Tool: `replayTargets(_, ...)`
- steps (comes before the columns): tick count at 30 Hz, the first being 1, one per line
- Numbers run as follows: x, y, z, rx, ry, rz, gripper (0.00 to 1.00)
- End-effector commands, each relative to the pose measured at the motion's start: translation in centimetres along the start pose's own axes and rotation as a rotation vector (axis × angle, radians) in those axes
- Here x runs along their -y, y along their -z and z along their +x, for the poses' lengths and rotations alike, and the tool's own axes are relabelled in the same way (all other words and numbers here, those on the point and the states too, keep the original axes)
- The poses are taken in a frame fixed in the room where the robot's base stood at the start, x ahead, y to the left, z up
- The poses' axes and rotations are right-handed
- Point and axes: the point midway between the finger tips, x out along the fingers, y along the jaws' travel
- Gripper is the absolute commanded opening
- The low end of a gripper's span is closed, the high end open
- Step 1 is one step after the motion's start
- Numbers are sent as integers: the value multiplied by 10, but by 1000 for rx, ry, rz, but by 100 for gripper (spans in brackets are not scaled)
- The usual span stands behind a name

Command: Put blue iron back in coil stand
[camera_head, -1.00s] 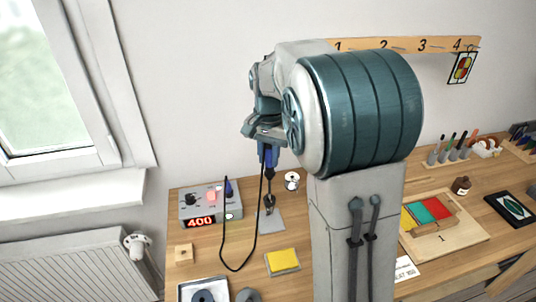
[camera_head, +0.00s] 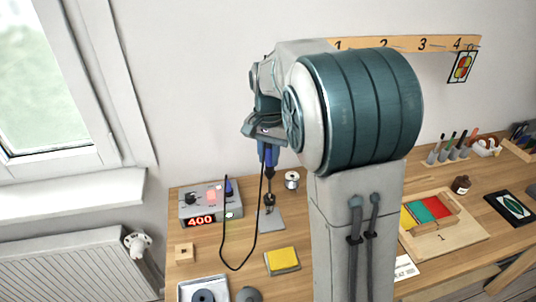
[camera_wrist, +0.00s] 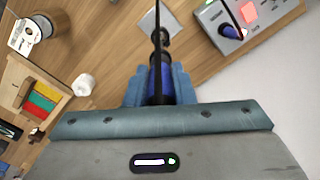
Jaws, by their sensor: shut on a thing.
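My gripper (camera_head: 267,147) is shut on the blue iron (camera_head: 268,160), which hangs upright, tip down, over the workbench. The coil stand (camera_head: 270,211), a dark coil on a grey plate, is straight below the iron. The tip is at the coil's top; I cannot tell whether it is inside. In the wrist view the blue handle (camera_wrist: 160,76) sits between the fingers, and its black cable crosses in front of the coil stand.
A yellow sponge (camera_head: 283,260) lies in front. The iron's cable (camera_head: 224,235) loops down between station and stand.

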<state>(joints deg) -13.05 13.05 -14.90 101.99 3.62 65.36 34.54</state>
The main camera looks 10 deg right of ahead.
Motion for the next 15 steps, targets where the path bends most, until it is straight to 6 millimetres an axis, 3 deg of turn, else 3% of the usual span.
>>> replayTargets(15, 0, 0, 14, 0, 0, 0, 0)
